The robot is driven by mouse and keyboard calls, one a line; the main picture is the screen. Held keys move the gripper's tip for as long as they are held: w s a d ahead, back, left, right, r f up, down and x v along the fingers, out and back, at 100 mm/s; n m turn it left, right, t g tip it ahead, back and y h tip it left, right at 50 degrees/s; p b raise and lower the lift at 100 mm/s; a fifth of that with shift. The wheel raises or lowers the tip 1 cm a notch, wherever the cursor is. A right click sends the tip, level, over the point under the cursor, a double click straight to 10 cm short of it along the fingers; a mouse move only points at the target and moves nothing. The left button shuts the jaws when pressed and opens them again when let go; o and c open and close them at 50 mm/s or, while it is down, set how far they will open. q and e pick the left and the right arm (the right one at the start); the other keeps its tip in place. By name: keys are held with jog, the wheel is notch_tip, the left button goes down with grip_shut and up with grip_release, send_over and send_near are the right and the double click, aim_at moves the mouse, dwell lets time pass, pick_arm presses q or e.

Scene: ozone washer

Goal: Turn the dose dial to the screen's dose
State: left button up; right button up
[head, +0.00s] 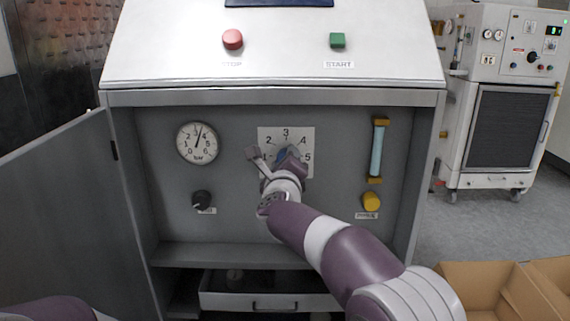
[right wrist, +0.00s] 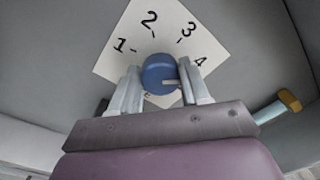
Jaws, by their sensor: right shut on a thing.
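The blue dose dial (right wrist: 160,74) sits on a white scale plate (right wrist: 113,66) with black numbers. In the head view the dial (head: 282,155) is partly hidden by my right gripper (head: 273,158), and the plate (head: 304,133) shows 2, 3, 4 and 5. My right gripper (right wrist: 161,87) is shut on the dial, one finger on each side. A pale mark on the dial points to the right in the wrist view, a little below the 4; its exact reading is unclear. The screen (head: 280,2) is cut off at the top, its dose unseen. My left gripper is out of view.
A pressure gauge (head: 198,143) and black knob (head: 202,200) are left of the dial. A flow tube (head: 378,150) and yellow knob (head: 371,201) are right. The red stop button (head: 233,39) and green start button (head: 337,40) are above. The cabinet door (head: 60,190) stands open left.

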jog(key=o, duration=1)
jog(key=shift+o, duration=0.2)
jog(key=s+p, duration=0.1)
jog(key=s, duration=1.1)
jog(key=shift+s+a+f, duration=0.15)
jog(key=shift+s+a, duration=0.05)
jog(key=shift+s, duration=0.15)
